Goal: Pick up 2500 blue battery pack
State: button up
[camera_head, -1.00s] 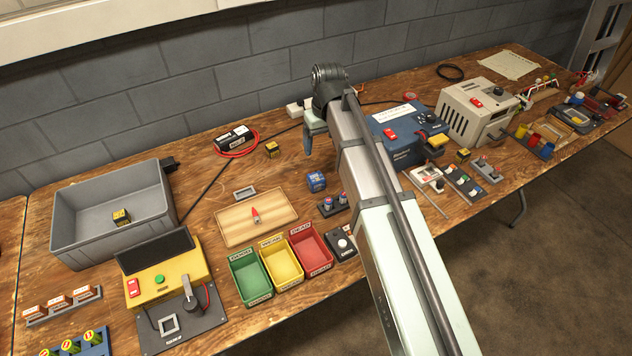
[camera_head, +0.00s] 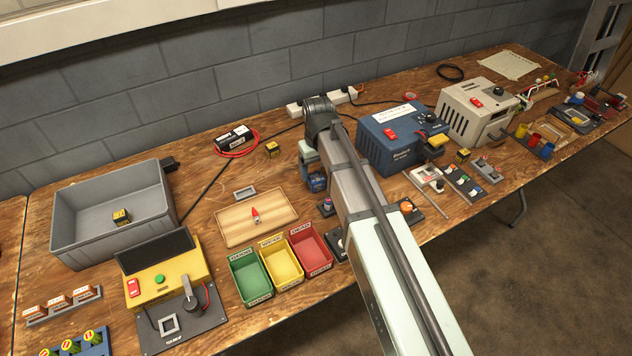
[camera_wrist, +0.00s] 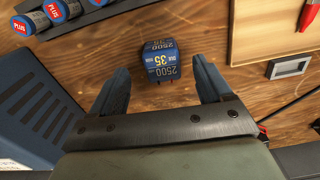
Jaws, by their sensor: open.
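The blue battery pack (camera_wrist: 161,61) stands on the wooden table in the wrist view, with "2500" and "35" on its label. It also shows in the head view (camera_head: 317,184), partly hidden by my gripper. My gripper (camera_wrist: 160,82) is open and empty, with its two fingers on either side of the pack's position in the picture. The pack appears a little ahead of the fingertips, and I cannot tell whether they touch it. In the head view my gripper (camera_head: 307,170) hangs right at the pack.
A wooden board (camera_head: 236,224) with a red pointer lies to the left. Green, yellow and red bins (camera_head: 250,280) stand in front. A blue charger box (camera_head: 385,150) stands close on the right. A grey crate (camera_head: 75,250) is at far left.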

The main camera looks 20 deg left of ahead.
aim_at(316, 176)
jog(key=shift+w+a+f, duration=0.1)
jog(key=shift+a+f, duration=0.05)
jog(key=shift+f, duration=1.15)
jog(key=shift+w+a+f, duration=0.1)
jog(key=shift+a+f, duration=0.05)
jog(key=shift+f, duration=1.15)
jog(key=shift+c, duration=0.4)
jog(key=c, duration=1.1)
jog(key=shift+r, duration=0.15)
jog(key=shift+c, duration=0.2)
